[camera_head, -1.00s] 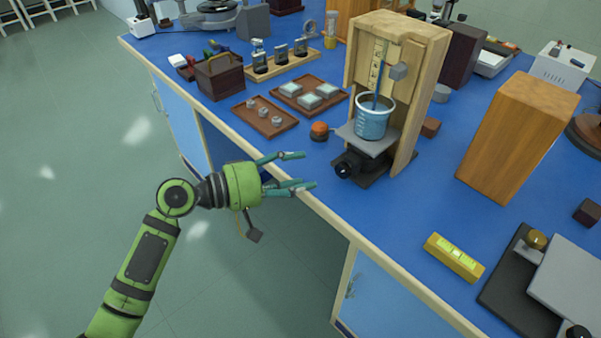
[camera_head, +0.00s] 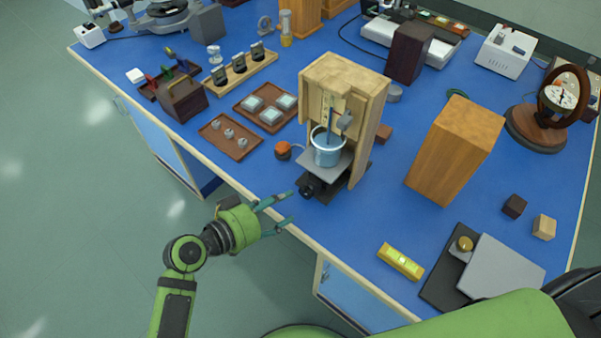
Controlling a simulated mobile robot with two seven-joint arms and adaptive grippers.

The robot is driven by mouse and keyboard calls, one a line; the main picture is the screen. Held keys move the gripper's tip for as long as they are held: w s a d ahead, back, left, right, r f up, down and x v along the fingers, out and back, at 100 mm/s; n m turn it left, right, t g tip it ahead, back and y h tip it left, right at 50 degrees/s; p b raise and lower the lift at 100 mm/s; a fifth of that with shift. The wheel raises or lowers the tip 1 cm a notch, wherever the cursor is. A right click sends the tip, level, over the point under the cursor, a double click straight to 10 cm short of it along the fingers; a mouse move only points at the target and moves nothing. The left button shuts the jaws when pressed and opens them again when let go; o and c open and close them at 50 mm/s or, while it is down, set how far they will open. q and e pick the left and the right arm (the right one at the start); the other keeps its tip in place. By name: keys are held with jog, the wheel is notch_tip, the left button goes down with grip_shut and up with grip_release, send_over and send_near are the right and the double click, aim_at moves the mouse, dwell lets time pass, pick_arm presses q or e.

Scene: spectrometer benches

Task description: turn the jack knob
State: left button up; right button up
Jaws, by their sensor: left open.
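The jack (camera_head: 333,184) stands on the blue bench under an open-fronted wooden frame (camera_head: 366,97). Its black knob (camera_head: 307,191) sticks out on the front left side, toward the bench edge. A grey plate (camera_head: 325,165) tops the jack and carries a beaker of blue liquid (camera_head: 328,150) with a thin rod standing in it. My left gripper (camera_head: 284,209) is open and empty at the front bench edge. Its teal fingers point right toward the knob, with a small gap between them and it. My right gripper is not in view.
An orange-topped object (camera_head: 283,151) sits just left of the jack. Trays with small pieces (camera_head: 229,137) lie further left. A tall wooden block (camera_head: 454,150) and a yellow level (camera_head: 401,261) are to the right. Bare blue bench lies between jack and level.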

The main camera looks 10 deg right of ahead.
aim_at(304, 195)
pick_arm(q)
jog(key=shift+p+x, duration=0.35)
jog(key=shift+x, duration=3.1)
jog(key=shift+f, duration=0.1)
jog(key=c, duration=1.1)
